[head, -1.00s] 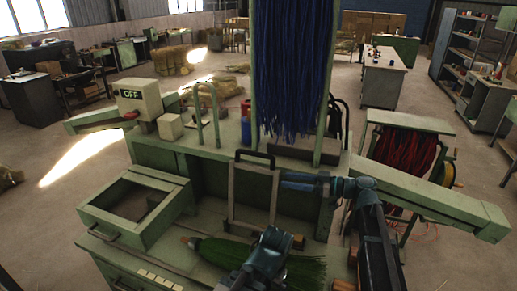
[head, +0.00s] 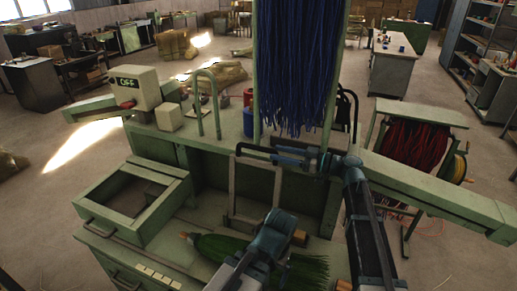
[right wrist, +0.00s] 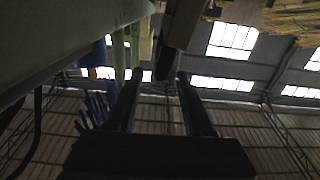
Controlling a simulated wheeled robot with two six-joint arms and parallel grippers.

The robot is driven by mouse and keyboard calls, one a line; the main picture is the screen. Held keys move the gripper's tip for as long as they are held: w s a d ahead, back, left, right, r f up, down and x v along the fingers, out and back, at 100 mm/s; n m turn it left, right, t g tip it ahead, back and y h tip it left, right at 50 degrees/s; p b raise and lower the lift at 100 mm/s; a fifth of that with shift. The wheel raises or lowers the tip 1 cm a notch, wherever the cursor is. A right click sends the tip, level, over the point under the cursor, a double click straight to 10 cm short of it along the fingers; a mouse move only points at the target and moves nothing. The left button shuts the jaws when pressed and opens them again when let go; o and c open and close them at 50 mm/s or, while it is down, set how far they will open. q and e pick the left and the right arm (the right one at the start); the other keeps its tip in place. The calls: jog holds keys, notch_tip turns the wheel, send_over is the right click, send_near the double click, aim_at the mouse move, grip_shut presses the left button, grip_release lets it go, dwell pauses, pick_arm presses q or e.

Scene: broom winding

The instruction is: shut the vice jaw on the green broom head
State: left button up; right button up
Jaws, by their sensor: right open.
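The green broom head (head: 215,246) lies on the bench, its bristles fanning right; its middle is hidden by my left wrist. Behind it stands an upright pale frame (head: 233,190) with a black handle (head: 256,154) on top; I cannot tell for certain that this is the vice jaw. My right gripper (head: 276,156) is open at the handle's right end. In the right wrist view a dark bar end (right wrist: 164,65) shows between its open fingers (right wrist: 160,85); contact is unclear. My left gripper (head: 270,240) is over the broom head, its fingertips hidden.
Blue bristles (head: 292,70) hang in a green frame above the right gripper. An open green tray (head: 160,222) is at left on the bench. A grey box marked OFF (head: 135,88) stands behind it. A long green beam (head: 440,195) extends right, below a reel of red strands (head: 415,145).

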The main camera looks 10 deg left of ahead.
send_near(243, 144)
jog(key=a, duration=0.1)
jog(key=w+a, duration=0.1)
jog(key=a, duration=0.2)
jog(key=shift+w+a+f, duration=0.2)
jog(key=shift+a+f, duration=0.05)
jog(key=shift+f, duration=0.1)
jog(key=shift+c, duration=0.3)
grip_shut()
dwell(0.9)
